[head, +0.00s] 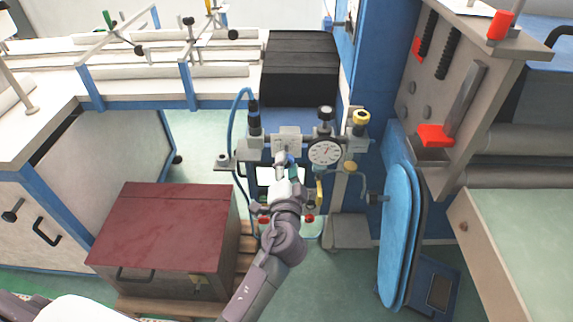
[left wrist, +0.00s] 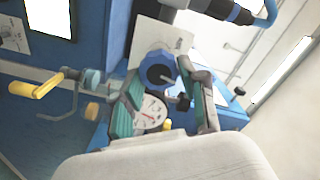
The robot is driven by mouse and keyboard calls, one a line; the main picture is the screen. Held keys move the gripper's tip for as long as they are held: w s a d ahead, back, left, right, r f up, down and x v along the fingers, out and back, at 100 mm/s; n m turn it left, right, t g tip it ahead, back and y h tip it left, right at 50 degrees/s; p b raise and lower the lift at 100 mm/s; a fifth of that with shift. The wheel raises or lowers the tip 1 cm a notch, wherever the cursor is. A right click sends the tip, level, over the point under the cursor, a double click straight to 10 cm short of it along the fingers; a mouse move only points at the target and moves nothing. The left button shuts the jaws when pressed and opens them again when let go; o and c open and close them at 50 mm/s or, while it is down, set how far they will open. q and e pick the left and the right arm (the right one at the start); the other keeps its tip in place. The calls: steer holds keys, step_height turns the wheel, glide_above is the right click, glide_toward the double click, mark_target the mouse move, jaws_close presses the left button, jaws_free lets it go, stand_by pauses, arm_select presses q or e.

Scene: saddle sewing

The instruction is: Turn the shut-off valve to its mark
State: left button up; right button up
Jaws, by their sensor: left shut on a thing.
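The shut-off valve shows in the left wrist view as a round dark-blue knob (left wrist: 157,70) in front of a pale plate (left wrist: 150,36). My left gripper (left wrist: 160,82) has its green-padded fingers on either side of the knob and is shut on it. In the head view my left gripper (head: 290,168) reaches up to the valve panel, just below the pale plate (head: 287,140), and hides most of the knob. I cannot make out the mark in either view. My right gripper is not in view.
A blue hose (head: 235,110) loops at left. A dark-red-topped cabinet (head: 165,225) stands front left; a blue padded board (head: 398,235) stands right.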

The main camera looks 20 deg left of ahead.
arm_select(q)
steer(key=m+p, duration=0.1)
steer(key=m, duration=0.2)
steer(key=shift+m, duration=0.3)
steer(key=shift+m+p, duration=0.4)
steer(key=shift+m, duration=1.1)
steer(key=o, duration=1.1)
steer(key=shift+d+f, duration=0.1)
steer(key=shift+o, duration=0.2)
steer(key=shift+s+d, duration=0.1)
steer(key=shift+s, duration=0.3)
steer(key=v, duration=1.1)
